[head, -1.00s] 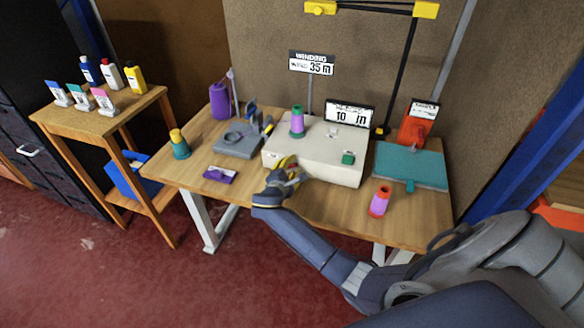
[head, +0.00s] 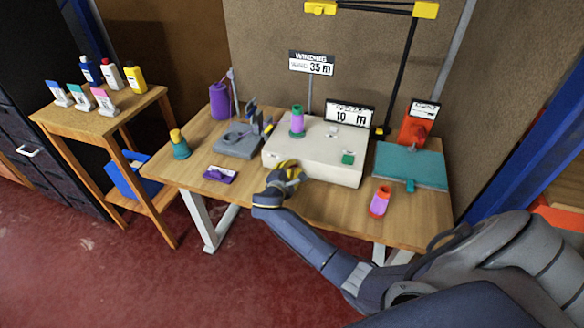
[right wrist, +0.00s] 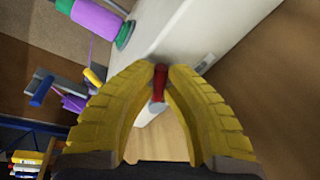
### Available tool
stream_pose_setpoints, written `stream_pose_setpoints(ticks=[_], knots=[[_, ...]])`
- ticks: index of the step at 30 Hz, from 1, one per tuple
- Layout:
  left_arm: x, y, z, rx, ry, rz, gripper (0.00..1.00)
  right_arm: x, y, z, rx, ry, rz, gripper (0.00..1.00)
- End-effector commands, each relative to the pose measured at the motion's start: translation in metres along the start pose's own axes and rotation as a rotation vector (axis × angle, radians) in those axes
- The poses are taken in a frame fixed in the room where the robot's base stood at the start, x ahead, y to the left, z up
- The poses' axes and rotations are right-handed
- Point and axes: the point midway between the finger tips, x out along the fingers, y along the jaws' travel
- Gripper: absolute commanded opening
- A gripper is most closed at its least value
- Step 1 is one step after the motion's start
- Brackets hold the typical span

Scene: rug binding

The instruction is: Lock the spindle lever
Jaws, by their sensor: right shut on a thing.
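My right gripper (head: 292,178) is at the front left edge of the cream winding machine (head: 335,165). Its yellow fingers are shut on a small red piece, which I take to be the spindle lever's grip (right wrist: 160,76). In the right wrist view the red piece sits between the fingertips, beside the machine's pale side wall. The fingers hide most of the lever, so its angle is hard to tell. A purple spool with green ends (head: 297,122) stands upright on the machine's top left. My left gripper is not in view.
A grey tool base (head: 237,146) stands left of the machine. A pink-and-orange spool (head: 380,201) stands at the front right, before a teal board (head: 410,165). The front middle wood is mostly clear.

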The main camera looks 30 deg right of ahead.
Motion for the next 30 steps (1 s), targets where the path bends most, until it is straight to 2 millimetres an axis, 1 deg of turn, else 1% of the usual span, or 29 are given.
stream_pose_setpoints(ticks=[5, 21, 30], knots=[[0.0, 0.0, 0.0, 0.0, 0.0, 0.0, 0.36, 0.001, -0.004, 0.0, 0.062, 0.013, 0.003, 0.0], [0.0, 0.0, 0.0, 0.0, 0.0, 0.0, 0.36, 0.004, -0.02, -0.003, 0.424, 0.085, 0.038, 0.0], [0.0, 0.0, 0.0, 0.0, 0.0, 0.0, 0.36, 0.006, -0.024, -0.005, 0.537, 0.108, 0.051, 0.0]])
